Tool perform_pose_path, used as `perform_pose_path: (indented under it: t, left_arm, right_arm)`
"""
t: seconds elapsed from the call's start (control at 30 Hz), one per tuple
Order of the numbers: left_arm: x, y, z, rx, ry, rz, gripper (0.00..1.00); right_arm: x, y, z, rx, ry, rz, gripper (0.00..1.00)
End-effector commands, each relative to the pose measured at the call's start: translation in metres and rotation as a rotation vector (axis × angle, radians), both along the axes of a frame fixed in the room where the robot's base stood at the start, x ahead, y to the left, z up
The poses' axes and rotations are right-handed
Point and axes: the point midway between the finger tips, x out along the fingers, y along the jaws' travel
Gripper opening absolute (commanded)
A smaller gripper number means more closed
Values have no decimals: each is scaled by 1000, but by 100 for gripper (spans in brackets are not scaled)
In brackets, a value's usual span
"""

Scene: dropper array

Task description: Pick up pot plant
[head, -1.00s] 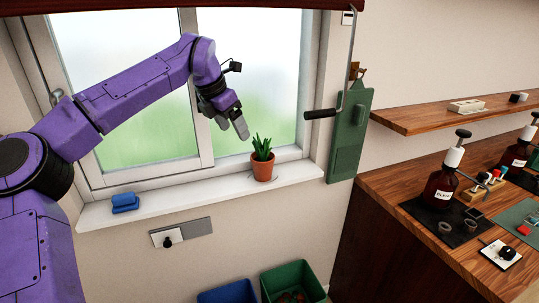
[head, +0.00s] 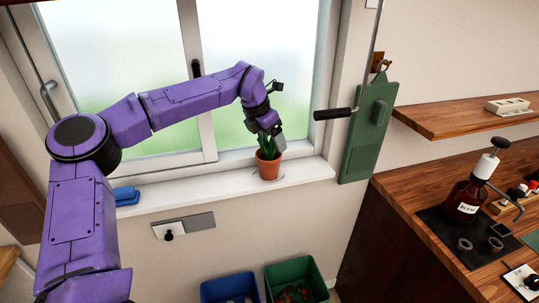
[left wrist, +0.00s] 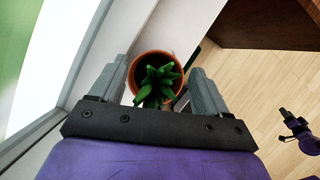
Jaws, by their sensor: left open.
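The pot plant (head: 268,168) is a green spiky plant in a terracotta pot. It stands upright on the white windowsill. My left gripper (head: 272,143) is right above it in the head view and partly hides its leaves. In the left wrist view the pot plant (left wrist: 156,80) lies between the two grey fingers of the left gripper (left wrist: 158,88), which are spread open on either side of it. I cannot tell whether a finger touches the pot.
The windowsill (head: 215,190) holds a blue object (head: 126,196) at its left. The window is close behind the arm. A crank handle (head: 333,114) and a green board (head: 368,130) hang at the right. A blue bin (head: 229,287) and a green bin (head: 297,265) stand below.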

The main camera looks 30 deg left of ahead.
Motion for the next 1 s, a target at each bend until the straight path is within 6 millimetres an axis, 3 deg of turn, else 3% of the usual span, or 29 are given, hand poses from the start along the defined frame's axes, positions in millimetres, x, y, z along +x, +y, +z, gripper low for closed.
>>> perform_pose_path:
  t: [0.27, 0.5, 0.83, 1.0]
  left_arm:
    - [2, 0, -7, -1, -1, 3, 76]
    - [2, 0, -7, -1, -1, 3, 1]
    - [2, 0, -4, 0, -2, 2, 0]
    - [3, 0, 15, 0, -6, 4, 0]
  right_arm:
    - [0, 0, 1, 1, 1, 0, 43]
    - [0, 0, 1, 0, 0, 0, 43]
    - [0, 0, -1, 0, 0, 0, 43]
    - [0, 0, -14, 0, 0, 0, 43]
